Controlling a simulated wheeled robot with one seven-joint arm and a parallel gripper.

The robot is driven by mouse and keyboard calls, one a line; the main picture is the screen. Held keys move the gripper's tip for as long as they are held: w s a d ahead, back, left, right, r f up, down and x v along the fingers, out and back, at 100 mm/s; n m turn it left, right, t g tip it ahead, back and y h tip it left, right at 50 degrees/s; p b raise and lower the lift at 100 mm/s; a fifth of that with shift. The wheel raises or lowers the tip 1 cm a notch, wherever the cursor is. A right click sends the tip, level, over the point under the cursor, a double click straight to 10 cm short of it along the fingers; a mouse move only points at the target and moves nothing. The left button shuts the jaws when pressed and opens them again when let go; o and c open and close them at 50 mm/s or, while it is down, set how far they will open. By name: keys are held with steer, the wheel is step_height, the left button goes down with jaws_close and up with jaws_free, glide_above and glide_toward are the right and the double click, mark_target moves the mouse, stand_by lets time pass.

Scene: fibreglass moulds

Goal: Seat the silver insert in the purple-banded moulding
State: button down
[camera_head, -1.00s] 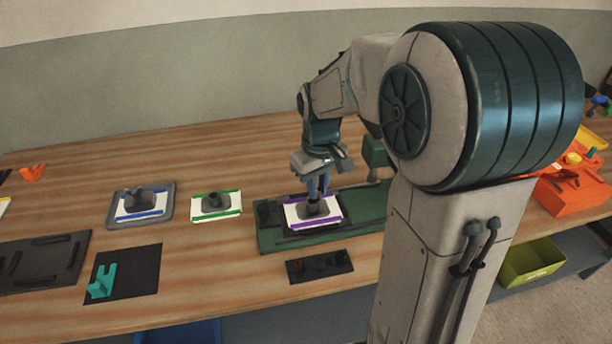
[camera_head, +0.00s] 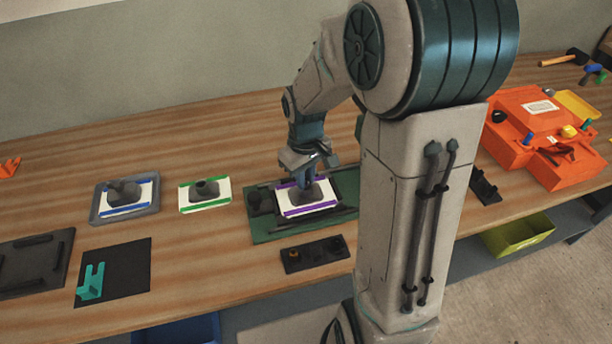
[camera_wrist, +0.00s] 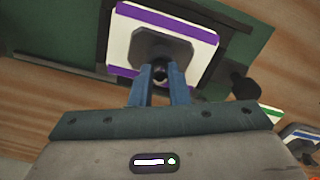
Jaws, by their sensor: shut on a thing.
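The purple-banded moulding (camera_head: 291,211) is a white plate with purple edge strips and a dark grey raised middle. It lies in a green fixture (camera_head: 262,228), and it also shows in the wrist view (camera_wrist: 200,35). My gripper (camera_head: 308,186) points down over the middle of the moulding. Its two blue-grey fingers (camera_wrist: 160,76) are shut on a small, round, dark-looking piece (camera_wrist: 160,74), apparently the silver insert. Most of that piece is hidden between the fingers. I cannot tell how deep it sits in the moulding.
A black rack (camera_head: 316,253) with a brass-coloured piece lies in front of the fixture. Green-banded (camera_head: 205,196) and blue-banded (camera_head: 125,197) mouldings stand to the left. An orange toolbox (camera_head: 540,130) stands at the right.

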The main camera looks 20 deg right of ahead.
steer(key=shift+s+f, duration=0.1)
steer(key=shift+f, duration=0.1)
steer(key=c, duration=1.4)
jaws_free()
step_height(320, 180, up, 11)
steer(key=shift+s+d+r+m+t, duration=0.15)
steer(key=shift+s+m+t, duration=0.5)
steer(key=shift+s, duration=1.75)
steer(key=shift+s+a+r+m+t, duration=0.1)
steer(key=shift+s+r+m+t, duration=0.2)
steer(key=shift+s+m, duration=1.35)
steer(key=shift+s+d+r+t, duration=0.15)
steer(key=shift+s+t, duration=0.4)
steer(key=shift+s, duration=2.55)
steer(key=shift+a, duration=0.1)
